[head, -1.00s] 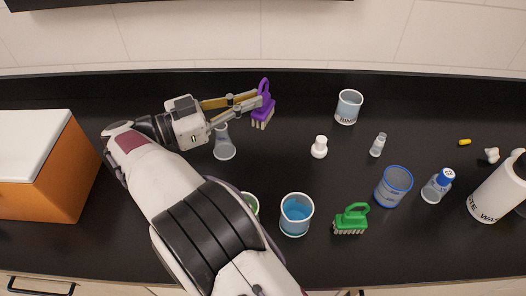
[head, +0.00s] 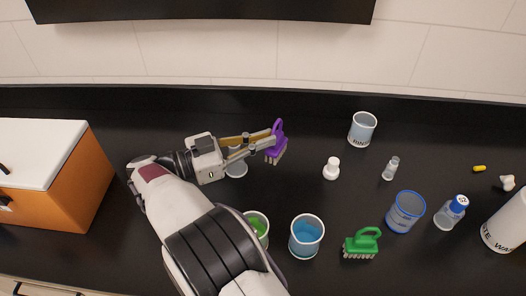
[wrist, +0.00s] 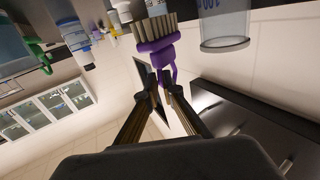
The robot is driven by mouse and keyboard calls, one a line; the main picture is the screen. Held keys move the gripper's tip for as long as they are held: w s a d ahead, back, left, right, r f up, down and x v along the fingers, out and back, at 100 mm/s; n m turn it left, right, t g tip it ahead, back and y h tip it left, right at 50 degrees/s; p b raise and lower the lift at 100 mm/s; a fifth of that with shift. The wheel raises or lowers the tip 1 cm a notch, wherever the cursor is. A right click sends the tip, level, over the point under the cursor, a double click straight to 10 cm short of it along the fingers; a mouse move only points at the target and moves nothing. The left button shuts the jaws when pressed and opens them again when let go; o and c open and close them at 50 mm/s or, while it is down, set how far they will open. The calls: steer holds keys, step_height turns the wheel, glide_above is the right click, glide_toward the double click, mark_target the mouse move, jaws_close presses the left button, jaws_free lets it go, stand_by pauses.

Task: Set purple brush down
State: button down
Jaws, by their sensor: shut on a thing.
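The purple brush (head: 277,142) is held at the tips of my gripper (head: 270,143), left of the middle of the counter in the head view. Its bristles point down and its loop handle points up. In the wrist view the purple brush (wrist: 156,45) is beyond the fingertips, and my gripper (wrist: 160,80) is shut on its handle. I cannot tell whether the bristles touch the counter.
A clear flask (head: 237,168) stands under my gripper. A white bottle (head: 331,168), a rinse beaker (head: 362,129) and a vial (head: 391,168) stand to the right. A blue-filled beaker (head: 306,236) and a green brush (head: 361,243) are nearer. Dark counter (head: 310,125) is bare right of the purple brush.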

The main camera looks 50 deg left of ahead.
mark_target(265, 154)
steer(key=shift+f, duration=0.25)
steer(key=shift+f, duration=1.85)
steer(key=shift+f, duration=0.6)
steer(key=c, duration=2.2)
jaws_free()
steer(key=shift+f, duration=0.1)
steer(key=shift+r, duration=0.65)
steer(key=shift+v, duration=6)
